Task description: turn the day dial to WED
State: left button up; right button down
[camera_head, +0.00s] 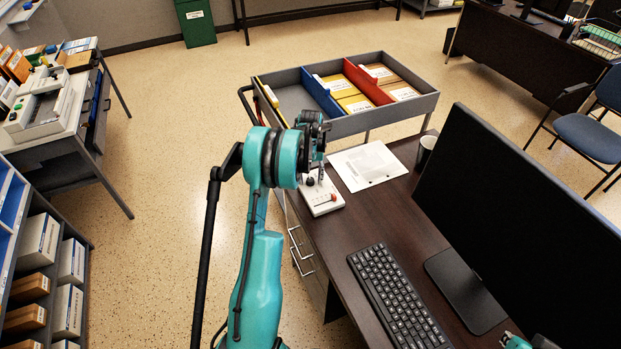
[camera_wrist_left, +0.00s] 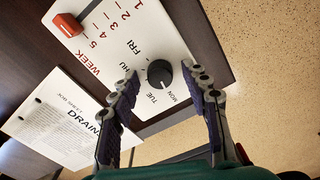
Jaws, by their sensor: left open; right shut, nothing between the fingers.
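The black day dial (camera_wrist_left: 159,73) sits on a white panel (camera_wrist_left: 150,30), which lies on the desk in the head view (camera_head: 322,201). MON, TUE and FRI show around the dial, with part of THU; WED is not visible, and a finger covers part of that side. My right gripper (camera_head: 516,341) is only partly visible at the bottom edge, away from the panel.
A red slider (camera_wrist_left: 67,24) for the week is on the same panel. A printed sheet (camera_head: 367,165) lies beside it. A keyboard (camera_head: 400,300), monitor (camera_head: 530,210) and cup (camera_head: 426,150) are on the desk. A grey folder tray (camera_head: 290,96) stands behind.

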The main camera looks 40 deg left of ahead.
pick_arm(q)
grip_shut()
jog(key=m, duration=0.3)
jog(key=shift+m, duration=0.3)
jog(key=m, duration=0.4)
jog(key=shift+m, duration=0.3)
jog(key=m, duration=0.3)
jog(key=shift+m, duration=2.2)
